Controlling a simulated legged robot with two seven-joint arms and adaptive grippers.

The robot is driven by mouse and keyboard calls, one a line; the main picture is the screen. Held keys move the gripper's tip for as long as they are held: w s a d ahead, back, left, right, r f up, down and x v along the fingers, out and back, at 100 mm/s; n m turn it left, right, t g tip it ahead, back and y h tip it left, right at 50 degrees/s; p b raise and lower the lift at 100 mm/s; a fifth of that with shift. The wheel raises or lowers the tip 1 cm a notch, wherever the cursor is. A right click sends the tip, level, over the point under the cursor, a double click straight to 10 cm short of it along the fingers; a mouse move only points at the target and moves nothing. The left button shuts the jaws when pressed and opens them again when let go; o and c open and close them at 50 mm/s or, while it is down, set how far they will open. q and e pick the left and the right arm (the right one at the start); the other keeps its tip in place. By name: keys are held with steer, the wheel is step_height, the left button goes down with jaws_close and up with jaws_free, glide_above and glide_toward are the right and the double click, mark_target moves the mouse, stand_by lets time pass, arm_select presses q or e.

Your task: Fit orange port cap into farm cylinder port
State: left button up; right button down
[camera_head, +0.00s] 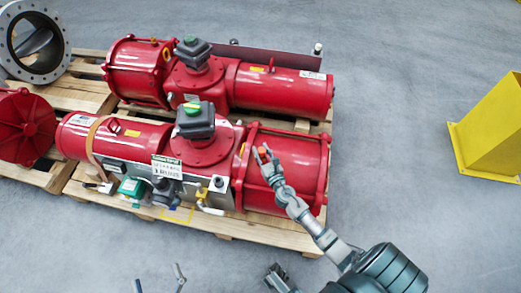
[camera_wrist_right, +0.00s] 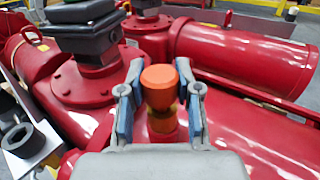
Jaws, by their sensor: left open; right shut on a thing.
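The orange port cap (camera_wrist_right: 160,82) sits between the two fingers of my right gripper (camera_wrist_right: 160,95), which is shut on it. In the head view the cap (camera_head: 262,150) is a small orange spot at the tip of my right gripper (camera_head: 265,161), over the red cylinder (camera_head: 300,160) of the front actuator. Below the cap, the wrist view shows a darker yellow-brown part and a red round boss. The port itself is hidden, and I cannot tell whether the cap touches it. My left gripper (camera_head: 161,280) is open and empty at the bottom edge, away from the actuators.
A second red actuator (camera_head: 275,88) lies behind the front one on a wooden pallet (camera_head: 235,226). Dark boxes (camera_head: 195,120) rise from the actuators. A grey pipe flange (camera_head: 35,45) is at the left. A yellow stand (camera_head: 495,130) stands right, with clear floor between.

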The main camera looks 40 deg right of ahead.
steer(key=shift+f+b, duration=0.55)
steer(key=shift+f, duration=0.15)
steer(key=c, duration=0.7)
jaws_free()
steer(key=v, duration=1.2)
